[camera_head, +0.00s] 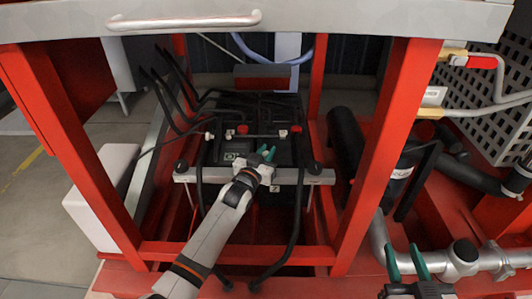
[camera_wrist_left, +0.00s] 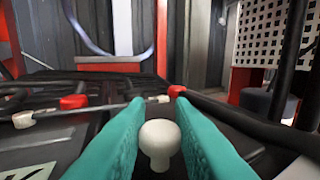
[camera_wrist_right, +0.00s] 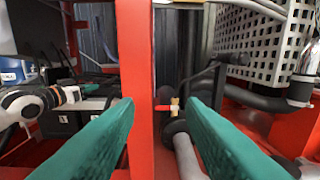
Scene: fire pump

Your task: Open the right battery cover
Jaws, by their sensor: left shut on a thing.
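The black battery (camera_head: 262,108) sits inside the red frame, with a pale bar and red caps across its top. My left gripper (camera_head: 267,154) reaches over the battery's front edge. In the left wrist view, its teal fingers (camera_wrist_left: 160,125) are shut on a small white knob (camera_wrist_left: 160,138) that stands up between them. In the head view the gripper hides this knob. I cannot tell the right battery cover's outline from the black top. My right gripper (camera_head: 405,262) is open and empty, low at the right by the silver pipe, outside the frame post.
A metal clamp bar (camera_head: 314,177) crosses the battery's front. Red posts (camera_head: 385,130) stand on both sides, and a metal handle bar (camera_head: 185,21) runs above. Black cables (camera_head: 298,215) hang at the front. Pipes (camera_head: 460,254) crowd the right side.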

